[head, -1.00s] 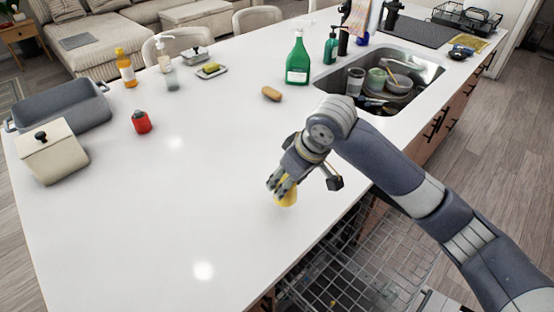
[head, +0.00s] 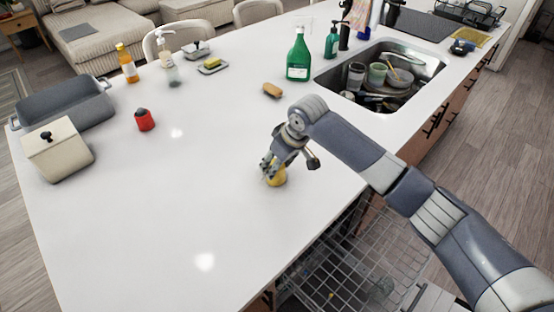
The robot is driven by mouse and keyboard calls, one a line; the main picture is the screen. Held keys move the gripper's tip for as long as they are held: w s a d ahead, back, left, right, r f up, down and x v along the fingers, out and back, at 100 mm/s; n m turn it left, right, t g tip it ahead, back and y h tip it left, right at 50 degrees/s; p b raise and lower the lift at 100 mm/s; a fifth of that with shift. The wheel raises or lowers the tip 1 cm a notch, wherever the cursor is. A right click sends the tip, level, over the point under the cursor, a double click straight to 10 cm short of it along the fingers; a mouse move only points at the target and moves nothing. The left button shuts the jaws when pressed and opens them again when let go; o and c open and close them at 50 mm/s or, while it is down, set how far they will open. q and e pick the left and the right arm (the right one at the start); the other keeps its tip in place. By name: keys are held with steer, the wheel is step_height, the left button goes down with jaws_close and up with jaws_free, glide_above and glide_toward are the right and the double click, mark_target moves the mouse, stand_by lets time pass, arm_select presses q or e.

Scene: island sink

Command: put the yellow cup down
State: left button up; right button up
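The yellow cup (head: 279,178) is at the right gripper's fingertips over the white counter, near the edge above the open dishwasher rack. My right gripper (head: 271,170) points down and its fingers are closed around the cup, hiding part of it. The cup is at or just above the counter surface; I cannot tell whether it touches. My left gripper is not in view.
A sponge (head: 272,90) and a green spray bottle (head: 298,55) stand beyond the gripper. The sink (head: 425,70) holds dishes. A red object (head: 145,121) and a cream canister (head: 58,155) are at left. The near-left counter is clear. The dishwasher rack (head: 350,265) is pulled out below.

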steer(key=o, duration=1.1)
steer(key=shift+f, duration=0.15)
steer(key=b+v, duration=0.2)
steer(key=v, duration=1)
